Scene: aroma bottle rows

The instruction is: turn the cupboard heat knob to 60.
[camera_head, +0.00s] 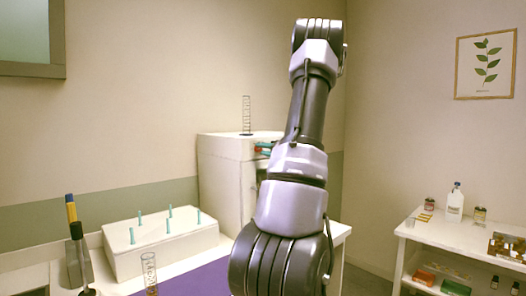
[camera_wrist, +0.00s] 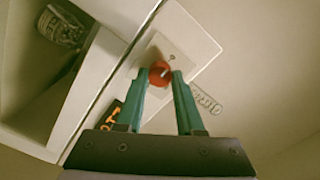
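The white cupboard (camera_head: 222,165) stands on the bench in the head view. The red heat knob (camera_wrist: 160,70) sits on a pale square plate (camera_wrist: 197,45) on the cupboard's face in the wrist view. A small pale mark shows on the knob; I cannot read any scale or setting. My gripper (camera_wrist: 160,76) has its two teal fingers on either side of the knob, with the tips close to it. I cannot tell whether they press on it. In the head view the teal fingers (camera_head: 263,148) show beside the cupboard, partly hidden behind my arm.
A glass jar (camera_wrist: 60,28) stands in an open compartment left of the plate. A pegged white block (camera_head: 160,248) and purple mat (camera_head: 205,280) are on the bench.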

